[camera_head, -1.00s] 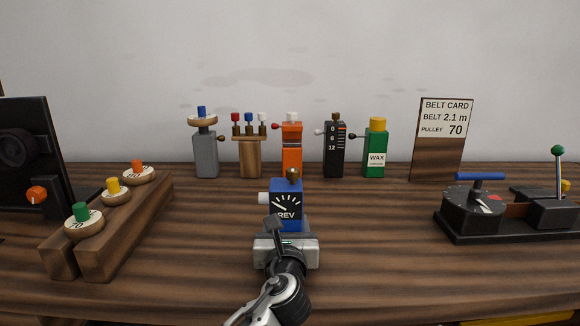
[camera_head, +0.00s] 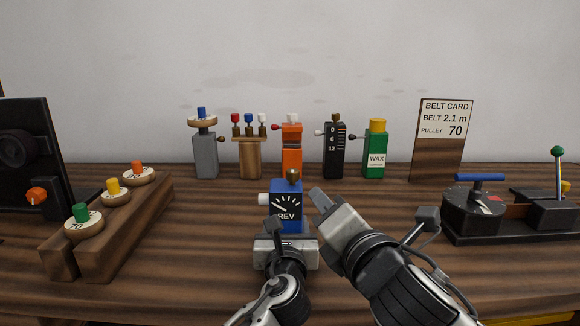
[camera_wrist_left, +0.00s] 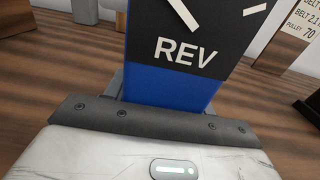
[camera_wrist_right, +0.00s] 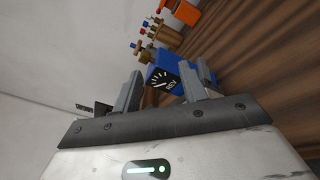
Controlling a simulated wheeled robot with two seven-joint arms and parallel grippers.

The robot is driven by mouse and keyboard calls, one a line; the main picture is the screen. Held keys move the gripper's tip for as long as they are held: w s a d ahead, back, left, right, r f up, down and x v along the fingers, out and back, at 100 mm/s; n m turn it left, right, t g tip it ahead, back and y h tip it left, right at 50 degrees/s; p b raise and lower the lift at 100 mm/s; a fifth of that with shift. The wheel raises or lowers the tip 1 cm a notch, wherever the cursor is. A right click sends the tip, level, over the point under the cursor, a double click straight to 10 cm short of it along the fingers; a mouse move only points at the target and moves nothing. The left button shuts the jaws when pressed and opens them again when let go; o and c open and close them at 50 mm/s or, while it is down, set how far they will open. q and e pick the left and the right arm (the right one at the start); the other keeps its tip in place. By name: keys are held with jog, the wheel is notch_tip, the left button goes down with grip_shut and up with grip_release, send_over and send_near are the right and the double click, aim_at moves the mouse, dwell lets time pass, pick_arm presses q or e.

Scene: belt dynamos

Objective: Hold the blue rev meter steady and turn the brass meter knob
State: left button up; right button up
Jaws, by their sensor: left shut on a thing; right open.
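The blue rev meter (camera_head: 287,214) stands upright near the middle of the table, with a black dial face marked REV. The brass meter knob (camera_head: 293,175) sits on its top, and a white stub (camera_head: 264,199) sticks out on its left side. My left gripper (camera_head: 286,235) is shut on the lower part of the meter, which fills the left wrist view (camera_wrist_left: 185,85). My right gripper (camera_head: 318,200) is open and empty just right of the meter. In the right wrist view the meter (camera_wrist_right: 165,77) shows beyond and between the open fingers (camera_wrist_right: 165,92).
A wooden rack with pulleys (camera_head: 105,235) stands at the left. Several small tools, including an orange one (camera_head: 291,158) and a green wax bottle (camera_head: 375,150), line the back. A belt card (camera_head: 440,165) and a black machine (camera_head: 480,232) stand at the right.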

aim_at(291, 169)
jog(key=w+a+n, duration=0.2)
jog(key=w+n, duration=0.1)
jog(key=w, duration=0.1)
jog(key=w+a+r+n, duration=0.1)
jog(key=w+a+n, duration=0.1)
jog(key=w+n, duration=0.1)
jog(key=w+a+r+n, duration=0.1)
jog(key=w+a+n, duration=0.1)
jog(key=w, duration=0.3)
jog(key=shift+r+n+t+h, duration=0.15)
jog(key=shift+n+t+h, duration=0.2)
jog(key=shift+n, duration=0.35)
jog(key=shift+c, duration=0.2)
grip_shut()
